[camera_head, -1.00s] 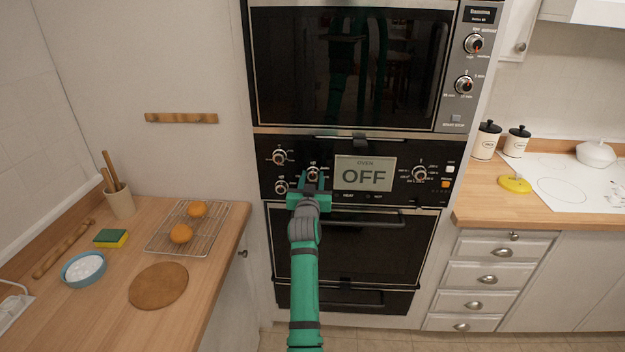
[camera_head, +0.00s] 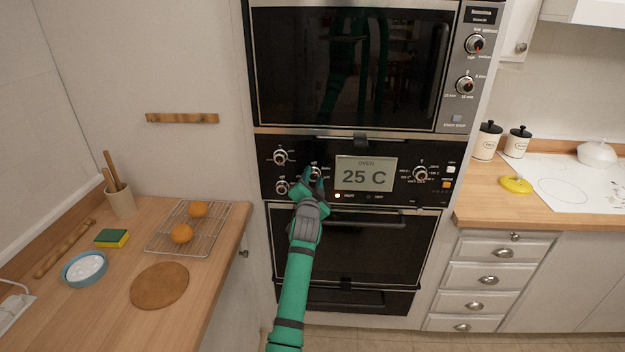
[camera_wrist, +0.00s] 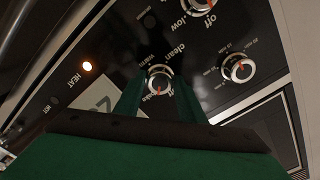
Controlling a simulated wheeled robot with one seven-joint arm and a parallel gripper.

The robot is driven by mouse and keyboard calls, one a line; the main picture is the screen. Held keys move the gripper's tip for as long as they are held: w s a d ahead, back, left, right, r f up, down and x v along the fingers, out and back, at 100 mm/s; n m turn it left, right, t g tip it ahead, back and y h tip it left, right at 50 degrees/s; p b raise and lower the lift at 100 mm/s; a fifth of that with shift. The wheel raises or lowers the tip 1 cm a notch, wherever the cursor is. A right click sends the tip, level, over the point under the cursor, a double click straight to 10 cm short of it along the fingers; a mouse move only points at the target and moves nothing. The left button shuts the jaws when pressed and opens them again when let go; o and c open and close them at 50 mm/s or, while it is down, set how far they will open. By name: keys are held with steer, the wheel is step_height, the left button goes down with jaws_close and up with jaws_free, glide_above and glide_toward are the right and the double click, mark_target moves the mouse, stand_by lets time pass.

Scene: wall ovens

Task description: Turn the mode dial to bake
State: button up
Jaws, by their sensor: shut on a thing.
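The mode dial (camera_wrist: 159,80) is a round silver knob with a red pointer on the black oven panel, left of the display; in the head view the dial (camera_head: 315,172) is partly hidden by my gripper. My gripper (camera_head: 313,182) is green and is shut on this dial, with a finger on each side of it in the wrist view (camera_wrist: 159,92). Labels around the dial include "clean", and one partly hidden label seems to end in "bake". The oven display (camera_head: 364,174) reads "25 C". The heat light (camera_wrist: 87,66) glows in the wrist view.
Other knobs sit close by: an upper left dial (camera_head: 280,157), a lower left dial (camera_head: 282,187) and a right dial (camera_head: 420,174). The oven door handle (camera_head: 365,219) runs just below the panel. Counters stand on both sides.

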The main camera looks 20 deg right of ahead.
steer(key=shift+r+m, duration=0.1)
steer(key=shift+m, duration=1.1)
steer(key=o, duration=1)
steer(key=shift+w, duration=0.1)
steer(key=shift+o, duration=0.2)
steer(key=v, duration=1.1)
